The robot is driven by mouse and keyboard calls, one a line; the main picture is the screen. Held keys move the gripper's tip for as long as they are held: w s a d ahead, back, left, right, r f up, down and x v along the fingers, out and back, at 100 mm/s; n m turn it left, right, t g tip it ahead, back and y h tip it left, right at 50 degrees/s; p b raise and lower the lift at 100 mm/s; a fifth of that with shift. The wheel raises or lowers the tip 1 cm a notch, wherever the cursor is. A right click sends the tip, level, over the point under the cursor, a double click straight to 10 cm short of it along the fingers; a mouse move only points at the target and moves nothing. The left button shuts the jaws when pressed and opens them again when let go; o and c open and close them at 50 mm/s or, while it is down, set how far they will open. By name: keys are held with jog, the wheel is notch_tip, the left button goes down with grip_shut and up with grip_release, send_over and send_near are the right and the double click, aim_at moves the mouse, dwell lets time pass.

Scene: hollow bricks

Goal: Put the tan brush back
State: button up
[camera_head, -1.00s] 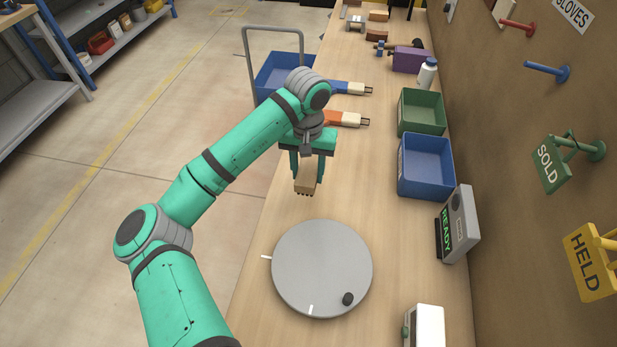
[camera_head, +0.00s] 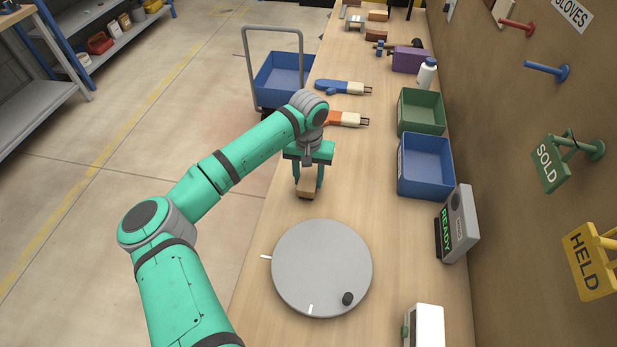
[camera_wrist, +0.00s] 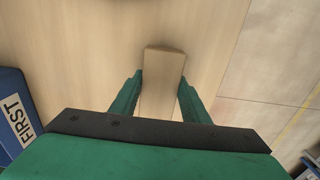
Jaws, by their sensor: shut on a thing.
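The tan brush (camera_head: 307,189) is a small block-like piece between the fingers of my gripper (camera_head: 308,182). In the wrist view the brush (camera_wrist: 163,68) shows its long tan top running between the two green fingers of my gripper (camera_wrist: 161,92), which are shut on it. The brush is low over the bench, just beyond the grey round turntable; I cannot tell whether it touches the bench. Its underside is hidden.
The grey turntable (camera_head: 322,270) with a black knob lies in front. A blue bin (camera_head: 425,165) and a green bin (camera_head: 421,110) stand to the right. A READY display (camera_head: 458,226) stands at right.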

aim_at(309, 177)
jog(key=shift+f, duration=0.1)
jog(key=o, duration=1)
notch_tip(309, 177, up, 12)
jog(key=shift+r, duration=0.15)
